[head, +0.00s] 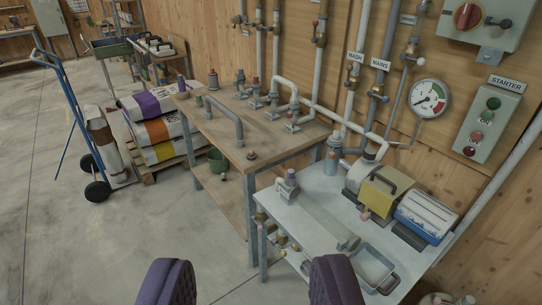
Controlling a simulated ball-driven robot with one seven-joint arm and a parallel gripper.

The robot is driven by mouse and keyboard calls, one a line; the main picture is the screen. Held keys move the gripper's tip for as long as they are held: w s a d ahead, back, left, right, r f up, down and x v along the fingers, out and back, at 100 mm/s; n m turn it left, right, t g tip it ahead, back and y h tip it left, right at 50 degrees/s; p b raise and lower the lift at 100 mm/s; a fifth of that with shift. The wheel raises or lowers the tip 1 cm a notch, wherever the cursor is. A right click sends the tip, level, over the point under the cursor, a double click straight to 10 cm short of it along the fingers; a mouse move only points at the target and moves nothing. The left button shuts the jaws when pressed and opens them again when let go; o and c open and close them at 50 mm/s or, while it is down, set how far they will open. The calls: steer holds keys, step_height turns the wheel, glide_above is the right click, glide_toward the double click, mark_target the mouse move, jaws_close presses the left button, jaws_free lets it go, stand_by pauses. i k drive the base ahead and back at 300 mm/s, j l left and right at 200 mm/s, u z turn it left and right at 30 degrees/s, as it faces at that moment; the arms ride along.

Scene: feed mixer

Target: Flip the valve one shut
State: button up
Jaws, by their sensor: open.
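Several valves are in view, and I cannot read a label that marks any of them as valve one. One brass valve (378,92) is on the wall pipe under the MAINS label (379,64). Another valve (353,75) is on the pipe by the WASH label (354,56). A third brass valve (411,52) is at the upper right. Small valves (254,85) stand among the pipework on the wooden bench. Whether each is open or shut is too small to tell. My gripper (251,281) is open and empty at the bottom edge, its purple fingers wide apart and away from every valve.
The wooden bench (219,126) and a lower pale table (277,208) with a metal tray (372,266) stand ahead. A gauge (428,98) and STARTER box (489,122) are on the wall. A blue hand truck (70,98) and sacks (158,130) stand left.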

mark_target(314, 40)
steer(key=i+z, duration=0.2)
steer(key=i, duration=0.4)
steer(key=i+j+z, duration=0.15)
steer(key=i, duration=0.45)
steer(key=i+j+u, duration=0.25)
steer(key=i, duration=0.6)
steer(key=i+u, duration=0.25)
steer(key=i, duration=0.6)
